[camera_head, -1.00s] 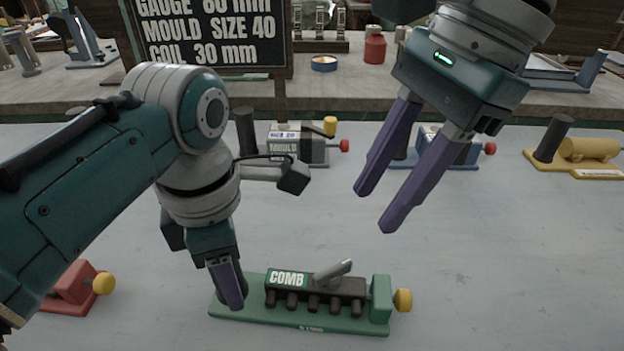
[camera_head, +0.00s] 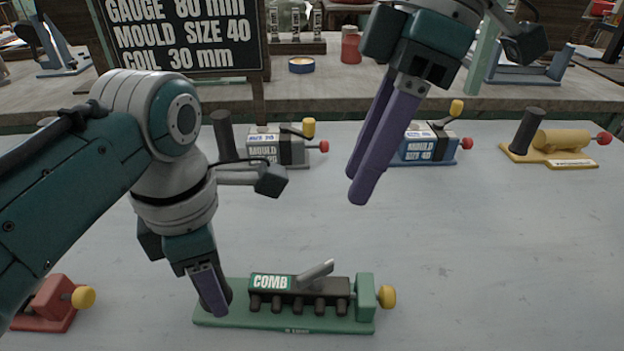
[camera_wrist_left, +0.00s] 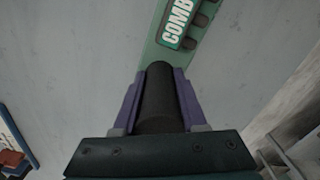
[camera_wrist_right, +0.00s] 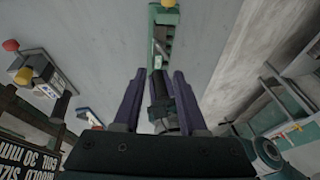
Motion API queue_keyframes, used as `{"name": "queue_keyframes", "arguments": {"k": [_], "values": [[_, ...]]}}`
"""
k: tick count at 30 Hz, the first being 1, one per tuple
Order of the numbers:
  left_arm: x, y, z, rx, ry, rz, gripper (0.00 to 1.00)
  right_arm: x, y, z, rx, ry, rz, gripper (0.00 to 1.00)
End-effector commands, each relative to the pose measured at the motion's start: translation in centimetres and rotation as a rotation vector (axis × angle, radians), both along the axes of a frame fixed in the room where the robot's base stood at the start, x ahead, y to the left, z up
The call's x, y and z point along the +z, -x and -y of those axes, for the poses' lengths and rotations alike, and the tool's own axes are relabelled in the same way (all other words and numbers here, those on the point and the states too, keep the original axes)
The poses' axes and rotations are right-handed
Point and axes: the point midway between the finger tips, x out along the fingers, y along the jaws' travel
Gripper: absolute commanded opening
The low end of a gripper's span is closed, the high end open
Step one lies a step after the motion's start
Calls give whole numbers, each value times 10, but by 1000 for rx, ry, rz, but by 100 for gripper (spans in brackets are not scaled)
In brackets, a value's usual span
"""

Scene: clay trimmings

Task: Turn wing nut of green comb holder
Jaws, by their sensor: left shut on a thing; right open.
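The green comb holder (camera_head: 352,325) lies at the front middle of the table, with a black toothed block labelled COMB and a yellow knob (camera_head: 387,297) on its right end. The grey wing nut (camera_head: 315,273) sits slanted on top of the block. My left gripper (camera_head: 215,298) is shut on the black upright handle (camera_wrist_left: 157,95) at the holder's left end. The left wrist view shows the handle between both fingers. My right gripper (camera_head: 358,185) is open and empty, high above the table behind the holder. The holder also shows in the right wrist view (camera_wrist_right: 165,22).
A grey mould (camera_head: 288,150), a blue mould (camera_head: 430,150) and a yellow holder (camera_head: 560,145) stand along the back. A red holder (camera_head: 48,305) is at the front left. A sign (camera_head: 185,40) rises behind. The table right of the comb holder is clear.

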Motion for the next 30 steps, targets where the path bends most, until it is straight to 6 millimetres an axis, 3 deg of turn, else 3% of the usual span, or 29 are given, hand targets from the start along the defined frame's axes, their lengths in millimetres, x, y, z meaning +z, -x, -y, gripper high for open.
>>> {"name": "queue_keyframes", "arguments": {"k": [6, 14, 17, 30], "values": [[0, 0, 0, 0, 1, 0, 0, 3, 0, -1, 406, -75, 120, 41], [0, 0, 0, 0, 1, 0, 0, 0, 1, -2, 597, -115, 177, 41], [0, 0, 0, 0, 1, 0, 0, -11, 4, -6, 604, -117, 177, 41], [0, 0, 0, 0, 1, 0, 0, -90, 20, -35, 601, -115, 177, 41]]}}
